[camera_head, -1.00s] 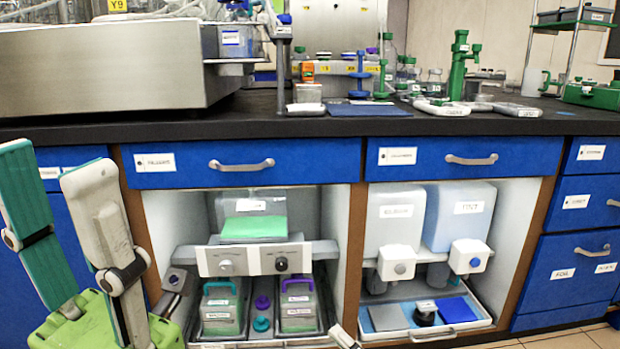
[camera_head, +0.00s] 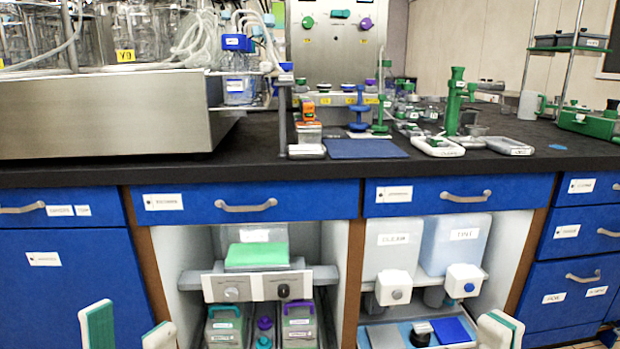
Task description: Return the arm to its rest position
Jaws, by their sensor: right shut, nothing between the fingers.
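My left gripper (camera_head: 128,330) shows at the lower left edge of the head view, in front of the blue cabinet. Its two pale fingertips, one with a green pad, point up and stand apart with nothing between them. My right gripper (camera_head: 500,328) shows at the lower right, in front of the open cabinet bay. Its fingertips are together and hold nothing. The rest of both arms is below the picture.
The black bench (camera_head: 270,170) carries a steel housing (camera_head: 100,112), a blue mat (camera_head: 365,149) and a green stand (camera_head: 455,100). Below are blue drawers (camera_head: 245,203) and open bays with dispensers (camera_head: 455,245) and caddies (camera_head: 299,325). The bench's front middle is clear.

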